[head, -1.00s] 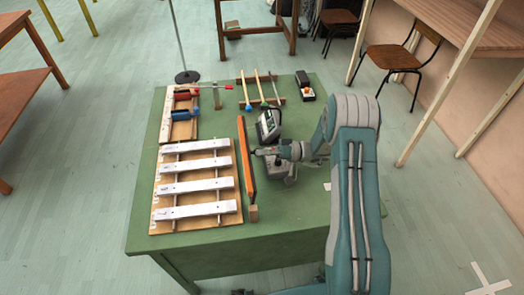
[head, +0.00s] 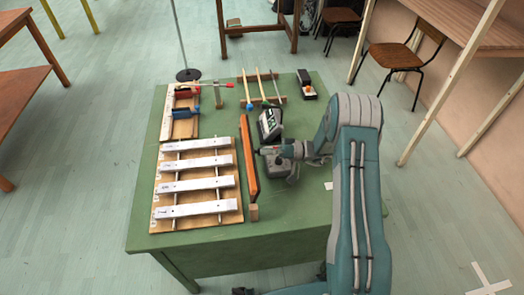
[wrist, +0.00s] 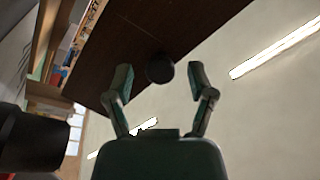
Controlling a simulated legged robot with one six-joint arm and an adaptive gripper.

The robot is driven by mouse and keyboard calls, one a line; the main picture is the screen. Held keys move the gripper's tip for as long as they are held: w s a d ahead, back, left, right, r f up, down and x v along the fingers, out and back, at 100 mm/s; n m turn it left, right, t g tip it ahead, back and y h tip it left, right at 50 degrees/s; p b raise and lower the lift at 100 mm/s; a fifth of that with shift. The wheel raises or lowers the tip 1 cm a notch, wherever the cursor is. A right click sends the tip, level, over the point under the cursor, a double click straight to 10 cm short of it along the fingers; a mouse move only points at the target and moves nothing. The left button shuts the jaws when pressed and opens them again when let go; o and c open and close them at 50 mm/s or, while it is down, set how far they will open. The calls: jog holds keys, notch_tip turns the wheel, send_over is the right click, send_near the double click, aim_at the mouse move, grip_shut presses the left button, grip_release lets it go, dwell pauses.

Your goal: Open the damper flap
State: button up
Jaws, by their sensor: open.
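The damper flap (head: 249,165) is a long orange-brown board standing on edge along the right side of the metal bars (head: 195,187). In the wrist view its dark brown face (wrist: 190,25) fills the upper part, with a round black knob (wrist: 159,69) near its edge. My gripper (head: 264,151) is just right of the flap, near the middle of its length. In the wrist view my gripper (wrist: 158,84) is open, its fingers on either side of the knob with visible gaps. Contact with the knob cannot be told.
A dark meter-like box (head: 269,124) stands close behind my gripper. Blue and red clamps (head: 184,103), mallets on a rack (head: 262,88) and a small black box (head: 305,84) lie farther back. The green table (head: 290,215) is clear at front right.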

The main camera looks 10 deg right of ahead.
jog(key=d, duration=0.3)
jog(key=d+f, duration=0.1)
jog(key=d, duration=0.3)
jog(key=shift+f, duration=0.2)
jog(key=s+a+r+m+g+h, duration=0.1)
jog(key=s+a+r+g+h, duration=0.15)
jog(key=s+r+h, duration=0.4)
jog(key=s+a+r+m+g+h, duration=0.1)
jog(key=s+a+r+m+h, duration=0.2)
jog(key=r, duration=0.7)
jog(key=s+d+r+m+t+h, duration=0.2)
jog(key=s+r+t+h, duration=0.2)
jog(key=s, duration=0.5)
jog(key=s+d+r+m+t+h, duration=0.2)
jog(key=s+r+m+t+h, duration=0.1)
jog(key=s, duration=0.6)
jog(key=r+t+h, duration=0.1)
jog(key=t+h, duration=0.1)
jog(key=h, duration=0.1)
jog(key=shift+d+r, duration=0.15)
jog(key=shift+d, duration=0.15)
jog(key=shift+s+h, duration=0.1)
jog(key=shift+h, duration=0.15)
